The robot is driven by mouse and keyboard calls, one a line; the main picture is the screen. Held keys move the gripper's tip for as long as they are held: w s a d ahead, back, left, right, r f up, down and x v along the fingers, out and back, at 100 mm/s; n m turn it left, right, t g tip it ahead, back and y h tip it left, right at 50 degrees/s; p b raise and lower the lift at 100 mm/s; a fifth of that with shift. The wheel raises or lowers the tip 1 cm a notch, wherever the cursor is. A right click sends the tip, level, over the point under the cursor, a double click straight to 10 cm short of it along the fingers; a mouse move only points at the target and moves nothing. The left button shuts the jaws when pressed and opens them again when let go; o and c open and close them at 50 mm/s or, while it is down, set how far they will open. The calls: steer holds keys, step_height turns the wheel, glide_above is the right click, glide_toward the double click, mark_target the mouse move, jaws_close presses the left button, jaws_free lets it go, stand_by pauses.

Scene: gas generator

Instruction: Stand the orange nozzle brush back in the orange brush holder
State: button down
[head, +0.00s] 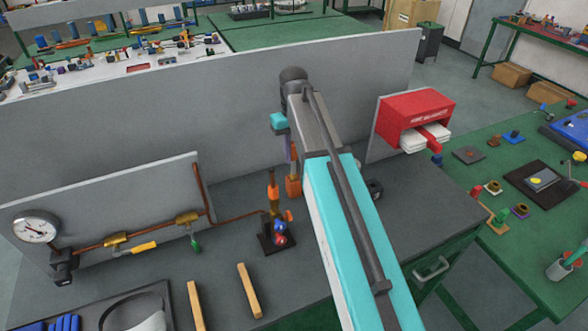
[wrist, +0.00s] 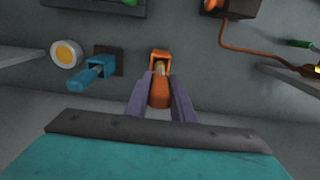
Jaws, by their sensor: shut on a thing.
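My gripper (wrist: 158,98) is shut on the orange nozzle brush (wrist: 159,94), with its purple fingers on either side of the handle. The orange brush holder (wrist: 160,54) lies straight beyond the fingertips in the wrist view. The brush's pale end points into the holder's opening. I cannot tell how deep it sits or whether it touches. In the head view my gripper (head: 290,152) is low behind my arm, with the orange holder (head: 293,188) just below it on the grey bench. My arm hides part of both.
A blue brush (wrist: 84,78) stands in a blue holder beside the orange one. An orange torch (head: 273,188) on a black block and a copper pipe (head: 150,229) are to the left. A grey panel (head: 230,110) rises behind. Two wooden bars (head: 249,290) lie in front.

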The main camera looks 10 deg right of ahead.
mark_target(293, 173)
steer(key=shift+f, duration=0.95)
steer(key=shift+f+p, duration=1.25)
steer(key=shift+f, duration=1.05)
steer(key=c, duration=1.5)
jaws_free()
steer(key=shift+c, duration=0.2)
steer(key=shift+f, duration=0.2)
steer(key=shift+r, duration=0.15)
